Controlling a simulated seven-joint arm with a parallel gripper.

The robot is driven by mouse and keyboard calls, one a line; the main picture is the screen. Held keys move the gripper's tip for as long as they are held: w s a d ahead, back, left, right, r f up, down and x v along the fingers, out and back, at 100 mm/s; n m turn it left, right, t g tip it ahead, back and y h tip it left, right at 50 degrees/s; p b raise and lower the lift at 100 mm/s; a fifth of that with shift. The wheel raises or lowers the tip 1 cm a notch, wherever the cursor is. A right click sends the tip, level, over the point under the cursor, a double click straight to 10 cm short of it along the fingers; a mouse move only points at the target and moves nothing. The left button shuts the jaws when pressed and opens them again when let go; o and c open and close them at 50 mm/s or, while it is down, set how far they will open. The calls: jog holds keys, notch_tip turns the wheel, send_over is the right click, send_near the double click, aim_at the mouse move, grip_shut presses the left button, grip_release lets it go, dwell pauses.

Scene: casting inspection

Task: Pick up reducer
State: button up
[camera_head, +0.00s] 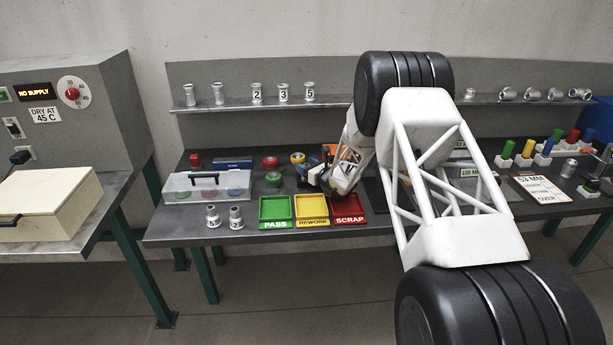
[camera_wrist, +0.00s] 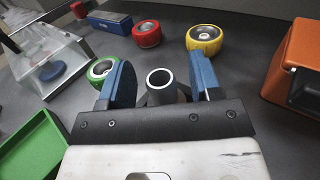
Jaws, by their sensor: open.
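A grey metal fitting with a round open top, which looks like the reducer (camera_wrist: 160,84), stands between the two blue fingers of my gripper (camera_wrist: 163,70) in the wrist view. The fingers are open, with a gap on each side of the fitting. Its lower part is hidden behind the gripper body. Two similar fittings (camera_head: 236,217) stand on the bench left of the trays, and more (camera_head: 257,93) stand on the shelf.
Green (camera_head: 276,208), yellow (camera_head: 313,206) and red (camera_head: 347,204) trays line the front edge. A clear lidded box (camera_head: 207,185) stands left. Green (camera_wrist: 102,70), red (camera_wrist: 147,34) and yellow (camera_wrist: 204,40) rings lie beyond my fingers. An orange block (camera_wrist: 297,60) is at right.

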aim_at(307, 165)
dwell(0.3)
grip_shut()
jog(key=shift+r, duration=0.25)
jog(key=shift+r, duration=0.55)
notch_tip(307, 165, up, 2)
jog(key=shift+r, duration=0.1)
jog(key=s+d+r, duration=0.1)
jog(key=s, duration=1.5)
jog(key=shift+d+r, duration=0.15)
jog(key=shift+d, duration=0.05)
